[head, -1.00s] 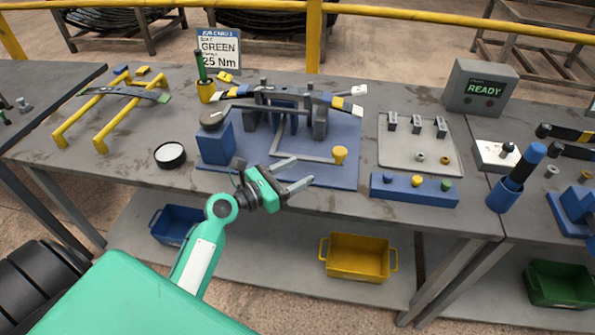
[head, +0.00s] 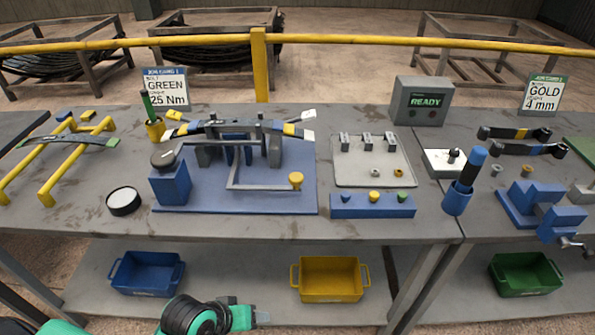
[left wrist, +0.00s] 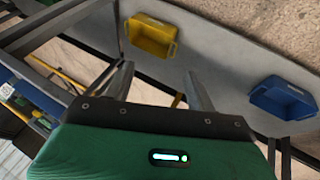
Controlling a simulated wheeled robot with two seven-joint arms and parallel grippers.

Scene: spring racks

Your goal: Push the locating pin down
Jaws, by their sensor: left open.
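The blue fixture plate (head: 240,204) lies on the table. It carries a leaf spring pack (head: 235,128) between grey uprights, and a blue block with a dark round top (head: 165,158). A yellow-headed knob (head: 296,180), which looks like the locating pin, stands up at the plate's front right, at the end of a grey bar. Nothing touches it. My left arm shows at the bottom of the head view, low in front of the table; its fingertips are out of that frame. In the left wrist view my left gripper (left wrist: 157,82) is open and empty, with the lower shelf beyond.
A blue bin (head: 148,273), a yellow bin (head: 329,280) and a green bin (head: 525,274) stand on the lower shelf. A blue strip with coloured knobs (head: 372,207) and a black round tin (head: 124,201) sit near the table's front edge. A READY box (head: 421,101) stands behind.

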